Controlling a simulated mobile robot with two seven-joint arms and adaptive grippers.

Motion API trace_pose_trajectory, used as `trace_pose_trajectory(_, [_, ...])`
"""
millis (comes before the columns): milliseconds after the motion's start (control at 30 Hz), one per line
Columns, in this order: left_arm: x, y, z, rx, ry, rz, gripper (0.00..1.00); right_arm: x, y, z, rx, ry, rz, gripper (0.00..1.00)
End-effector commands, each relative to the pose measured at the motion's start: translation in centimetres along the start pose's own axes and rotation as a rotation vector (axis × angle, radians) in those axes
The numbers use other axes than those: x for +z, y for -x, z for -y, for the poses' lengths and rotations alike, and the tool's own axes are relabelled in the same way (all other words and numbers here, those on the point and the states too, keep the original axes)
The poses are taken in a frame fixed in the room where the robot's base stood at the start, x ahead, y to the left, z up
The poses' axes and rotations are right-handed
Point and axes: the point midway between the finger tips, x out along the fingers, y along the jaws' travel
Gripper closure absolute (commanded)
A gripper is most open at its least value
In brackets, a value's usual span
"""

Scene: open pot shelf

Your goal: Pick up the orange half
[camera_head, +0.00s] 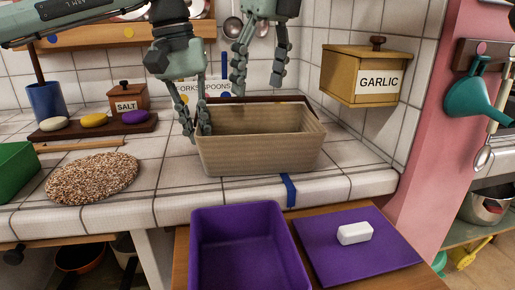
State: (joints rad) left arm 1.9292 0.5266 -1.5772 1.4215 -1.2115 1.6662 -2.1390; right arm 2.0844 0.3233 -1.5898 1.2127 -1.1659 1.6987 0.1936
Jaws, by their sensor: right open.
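I see no orange half in this view. The beige ribbed bin (262,155) stands on the white tiled counter, and its near wall hides its floor. My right gripper (258,88) is open and empty, fingers pointing down above the back of the bin. My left gripper (199,130) points down at the bin's left end, its fingers close together by the left wall. I cannot tell whether they touch or grip that wall.
A purple bin (298,237) and a purple board (378,246) with a white block (354,233) are in front, below the counter. A woven mat (92,178) and green bin (14,172) lie left. The garlic box (340,77) hangs right. A salt box (128,97) stands behind.

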Motion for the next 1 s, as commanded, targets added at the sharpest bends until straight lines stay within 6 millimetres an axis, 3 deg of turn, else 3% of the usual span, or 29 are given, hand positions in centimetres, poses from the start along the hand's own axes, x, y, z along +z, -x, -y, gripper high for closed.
trace_pose_trajectory(100, [0.1,-0.2,0.1,-0.005,-0.004,0.005,1.0,-0.2,-0.1,0.3,0.017,0.191,-0.028,0.3])
trace_pose_trajectory(300, [0.1,-0.2,0.1,-0.005,-0.004,0.006,1.0,-0.5,-0.2,0.6,0.034,0.366,-0.052,0.3])
trace_pose_trajectory(633, [0.1,-0.2,0.1,-0.005,-0.004,0.006,1.0,-0.9,-5.2,0.5,0.037,0.391,-0.055,0.3])
trace_pose_trajectory(1000, [0.1,-0.2,0.0,-0.005,-0.004,0.005,1.0,-1.5,-8.9,0.4,0.037,0.39,-0.055,0.3])
